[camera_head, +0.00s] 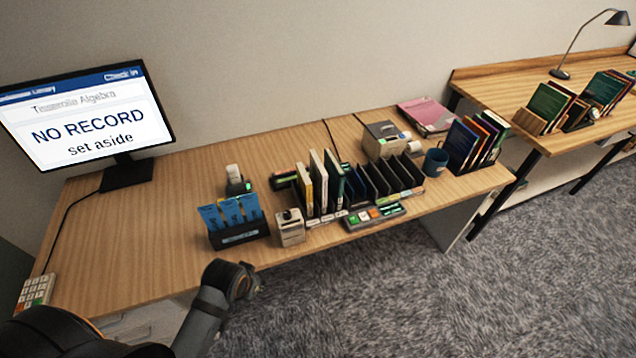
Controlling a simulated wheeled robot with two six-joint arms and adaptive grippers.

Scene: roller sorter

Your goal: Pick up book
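Several books stand on the long wooden desk. A yellow-and-white book (304,190), a pale book (318,182) and a dark green book (334,182) stand upright at the left end of a black slotted rack (390,178). A blue book (461,146) leads a row of coloured books in a holder at the right end. A pink flat item, maybe a book or folder (427,115), lies at the back. Which book the task means cannot be told. A dark arm link of mine rises at the lower left, in front of the desk edge. No gripper fingers show.
A monitor (85,118) reads "NO RECORD set aside". A black holder with blue leaflets (238,236), a small beige box (290,227), a scanner (236,181) and a mug (435,162) stand nearby. The desk's left part (135,240) is clear. Another book table (500,95) stands right.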

